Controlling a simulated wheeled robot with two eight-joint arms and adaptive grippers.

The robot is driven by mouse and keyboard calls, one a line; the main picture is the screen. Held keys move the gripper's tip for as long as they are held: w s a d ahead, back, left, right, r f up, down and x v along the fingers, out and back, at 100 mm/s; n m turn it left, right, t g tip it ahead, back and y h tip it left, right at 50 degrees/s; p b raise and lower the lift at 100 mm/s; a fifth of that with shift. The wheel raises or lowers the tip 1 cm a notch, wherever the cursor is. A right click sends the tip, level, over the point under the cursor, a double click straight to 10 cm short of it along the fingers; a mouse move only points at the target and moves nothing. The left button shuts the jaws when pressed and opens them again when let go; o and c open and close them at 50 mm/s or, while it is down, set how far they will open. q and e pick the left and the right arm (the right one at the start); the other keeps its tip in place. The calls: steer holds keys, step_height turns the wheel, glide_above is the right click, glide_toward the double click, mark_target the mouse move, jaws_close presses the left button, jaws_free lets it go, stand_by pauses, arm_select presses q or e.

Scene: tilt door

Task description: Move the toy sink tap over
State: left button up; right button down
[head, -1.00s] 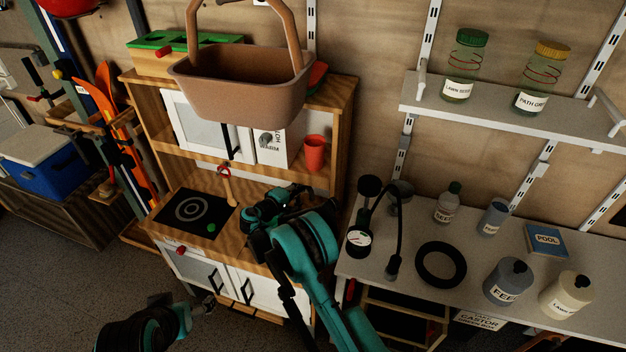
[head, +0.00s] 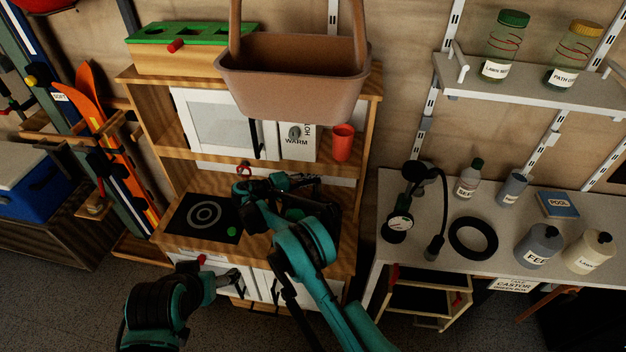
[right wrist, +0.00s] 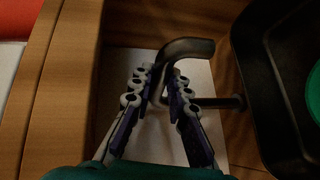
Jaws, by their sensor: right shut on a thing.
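The toy sink tap (right wrist: 188,48) is a dark curved spout in the right wrist view, with a thin dark bar beside it. My right gripper (right wrist: 157,88) has its fingers on either side of the tap and is shut on it. The black sink basin (right wrist: 255,75) with a green thing inside lies to the right. In the head view my right gripper (head: 312,182) is over the right part of the toy kitchen's counter, and the tap is hidden there. My left gripper (head: 230,279) is low, before the kitchen's lower front; its fingers are too small to read.
The toy kitchen (head: 330,262) has a black hob (head: 190,228) left of the sink and a red cup (head: 342,142) on the shelf above. A workbench (head: 480,275) with bottles and a black ring stands at the right.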

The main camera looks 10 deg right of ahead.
stand_by(0.4)
steer(key=c, duration=1.4)
jaws_free()
steer(key=shift+c, duration=0.2)
steer(key=shift+a, duration=0.1)
steer(key=v, duration=1.1)
steer(key=shift+a, duration=0.35)
steer(key=shift+s+r, duration=0.1)
steer(key=shift+r, duration=0.05)
